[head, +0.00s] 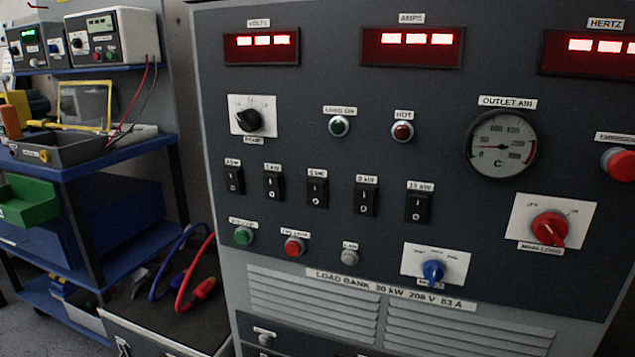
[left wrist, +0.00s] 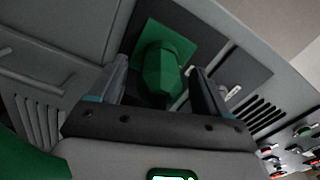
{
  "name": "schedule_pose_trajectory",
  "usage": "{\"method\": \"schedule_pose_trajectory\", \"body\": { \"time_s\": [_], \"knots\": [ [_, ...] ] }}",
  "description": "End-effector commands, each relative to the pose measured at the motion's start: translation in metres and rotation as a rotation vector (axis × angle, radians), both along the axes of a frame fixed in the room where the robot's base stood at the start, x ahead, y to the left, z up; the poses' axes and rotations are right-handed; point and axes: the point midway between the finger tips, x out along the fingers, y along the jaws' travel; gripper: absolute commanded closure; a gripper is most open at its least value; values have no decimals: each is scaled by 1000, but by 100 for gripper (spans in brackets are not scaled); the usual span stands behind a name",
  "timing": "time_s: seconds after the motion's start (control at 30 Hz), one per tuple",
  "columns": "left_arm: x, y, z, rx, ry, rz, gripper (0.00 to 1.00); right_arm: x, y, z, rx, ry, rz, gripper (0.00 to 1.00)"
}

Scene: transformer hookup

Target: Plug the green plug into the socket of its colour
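In the left wrist view, the green plug (left wrist: 163,76) is between the fingers of my left gripper (left wrist: 160,88). The fingers stand apart, with a visible gap on each side of the plug, so the gripper looks open around it. The plug's far end meets a square green plate (left wrist: 147,30) on a dark panel, the green socket's surround. The plug appears in line with it and seated against it; its contacts are hidden. Neither the plug nor the socket shows in the head view. My right gripper is in neither view.
In the head view, a load bank (head: 300,185) with switches and dials fills the middle and right. A blue shelf cart (head: 110,153) stands at left. Red (head: 186,292) and blue (head: 158,280) cables lie on a low dark surface. Vent slots (left wrist: 262,112) lie right of the gripper.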

Motion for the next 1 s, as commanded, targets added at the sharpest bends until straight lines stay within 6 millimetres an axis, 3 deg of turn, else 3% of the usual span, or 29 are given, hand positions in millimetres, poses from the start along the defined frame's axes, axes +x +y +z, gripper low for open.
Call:
{"method": "schedule_pose_trajectory", "body": {
  "time_s": [0.03,0.13,0.7,1.0],
  "knots": [
    [8,-1,9,7,-28,-1,23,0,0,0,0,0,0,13],
    [4,1,9,6,-28,0,23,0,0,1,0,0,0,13],
    [-41,17,5,3,-18,1,23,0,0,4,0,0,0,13],
    [-43,17,4,3,-16,0,23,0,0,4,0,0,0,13]
  ]
}}
